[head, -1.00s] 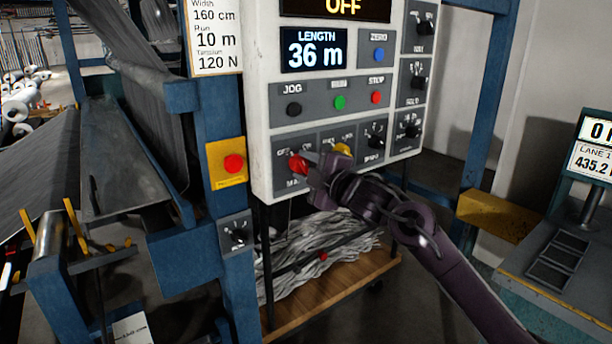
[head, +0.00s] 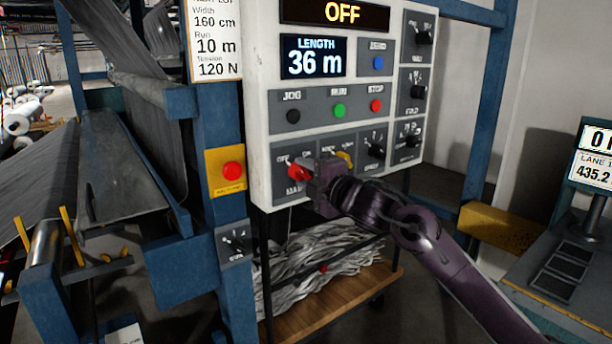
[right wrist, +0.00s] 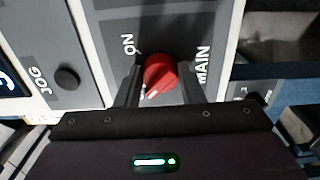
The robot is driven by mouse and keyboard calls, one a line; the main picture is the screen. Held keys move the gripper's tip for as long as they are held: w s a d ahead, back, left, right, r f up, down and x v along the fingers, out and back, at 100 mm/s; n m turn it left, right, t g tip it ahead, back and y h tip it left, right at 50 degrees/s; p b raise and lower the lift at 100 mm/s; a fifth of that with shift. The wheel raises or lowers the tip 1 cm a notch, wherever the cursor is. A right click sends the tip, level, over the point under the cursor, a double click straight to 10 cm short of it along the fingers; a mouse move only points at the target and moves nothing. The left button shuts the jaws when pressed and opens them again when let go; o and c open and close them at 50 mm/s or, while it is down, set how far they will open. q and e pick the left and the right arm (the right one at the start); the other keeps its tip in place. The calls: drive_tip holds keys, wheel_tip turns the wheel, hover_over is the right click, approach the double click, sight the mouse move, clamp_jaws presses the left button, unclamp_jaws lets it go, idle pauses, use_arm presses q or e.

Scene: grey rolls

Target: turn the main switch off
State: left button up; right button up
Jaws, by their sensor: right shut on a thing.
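The main switch is a red knob (head: 296,173) at the lower left of the control panel, partly covered by my right gripper. My right gripper (head: 306,170) is shut on the knob. In the right wrist view the knob (right wrist: 160,73) sits between the two fingers. Its white mark points down-left there, away from the "ON" label and toward the side hidden behind the gripper. The display (head: 335,12) at the top of the panel reads "OFF". My left gripper is not in view.
Black, green (head: 339,110) and red buttons are above. A red button on a yellow plate (head: 213,180) is on the blue post at left.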

drive_tip(key=shift+f, duration=0.15)
drive_tip(key=o, duration=1)
drive_tip(key=b+v, duration=0.1)
drive_tip(key=v, duration=0.7)
drive_tip(key=shift+b, duration=0.35)
drive_tip(key=shift+w+a, duration=0.1)
